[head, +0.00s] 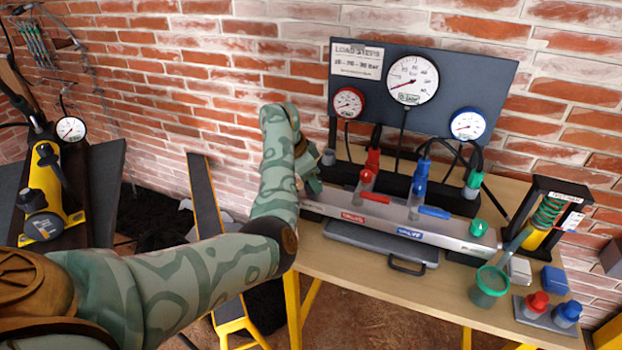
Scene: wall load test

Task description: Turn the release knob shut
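My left arm comes in from the lower left and reaches over the table. My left gripper (311,178) is at the left end of a grey metal manifold (335,207), close to a small grey cap (328,157). My wrist partly hides the gripper, so I cannot tell if it is open or touching anything. No knob is clearly marked as the release knob. A yellow and black pump (52,195) with a dark round knob (33,199) stands at the far left, away from the gripper. My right gripper is out of view.
The manifold carries red (365,177) and blue (418,182) valve parts and a green cap (478,228). A dark gauge panel (450,75) stands behind it. A green cup (489,285) and a spring tester (545,215) stand at the right. The front table strip is mostly clear.

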